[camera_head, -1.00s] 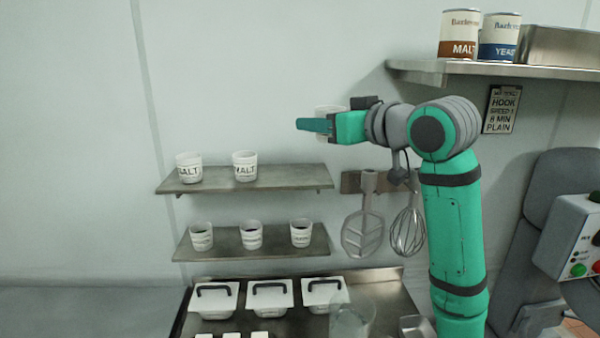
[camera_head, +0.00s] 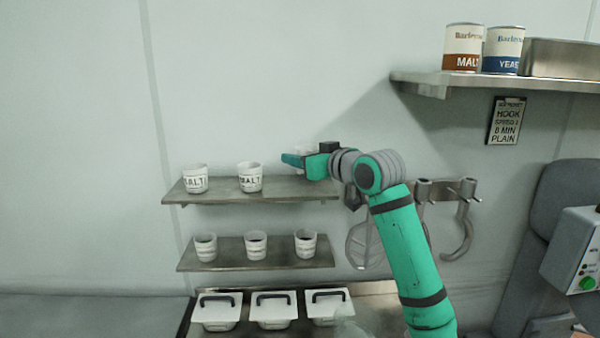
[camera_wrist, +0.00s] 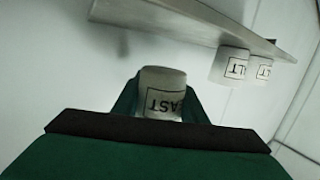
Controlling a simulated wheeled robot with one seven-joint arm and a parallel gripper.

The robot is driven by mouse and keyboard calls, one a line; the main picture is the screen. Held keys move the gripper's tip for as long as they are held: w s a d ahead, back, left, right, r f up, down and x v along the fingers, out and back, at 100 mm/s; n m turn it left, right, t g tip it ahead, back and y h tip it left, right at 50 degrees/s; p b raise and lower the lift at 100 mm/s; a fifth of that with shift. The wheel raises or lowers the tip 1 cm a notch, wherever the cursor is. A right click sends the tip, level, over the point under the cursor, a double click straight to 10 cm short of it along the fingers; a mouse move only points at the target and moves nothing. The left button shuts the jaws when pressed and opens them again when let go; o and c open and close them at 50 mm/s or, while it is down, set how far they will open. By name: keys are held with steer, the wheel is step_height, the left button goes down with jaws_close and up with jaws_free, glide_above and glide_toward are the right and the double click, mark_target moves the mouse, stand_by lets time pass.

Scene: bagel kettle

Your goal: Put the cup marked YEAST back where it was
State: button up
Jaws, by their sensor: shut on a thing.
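My gripper (camera_head: 294,160) is shut on the YEAST cup (camera_wrist: 162,95), a white cup whose black letters read "EAST" upside down in the wrist view. In the head view only a pale sliver of this cup (camera_head: 303,149) shows behind the fingers. The gripper is at the right end of the upper wall shelf (camera_head: 290,190). In the wrist view, which is inverted, a gap shows between the cup and the shelf (camera_wrist: 185,15). Two cups marked MALT, a left one (camera_head: 194,177) and a right one (camera_head: 249,177), stand on that shelf. Its right part looks bare.
A lower shelf (camera_head: 215,265) holds three cups with dark contents. Lidded white bins (camera_head: 273,310) stand below. Hanging tools (camera_head: 365,245) are partly behind my arm. A high shelf (camera_head: 440,84) at right carries a MALT can (camera_head: 462,48), a YEAST can (camera_head: 502,50) and a metal pan (camera_head: 565,57).

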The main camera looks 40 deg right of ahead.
mark_target(299, 183)
steer(key=shift+w+f, duration=0.25)
steer(key=shift+f, duration=0.05)
steer(key=shift+w+f, duration=0.15)
steer(key=shift+f, duration=0.7)
steer(key=shift+w+f, duration=0.1)
steer(key=shift+f, duration=0.7)
steer(key=shift+f, duration=0.2)
steer(key=o, duration=1)
steer(key=shift+d, duration=0.1)
steer(key=shift+o, duration=0.2)
steer(key=shift+r, duration=0.25)
steer(key=s+r, duration=0.1)
steer(key=s, duration=1.1)
steer(key=shift+r, duration=0.35)
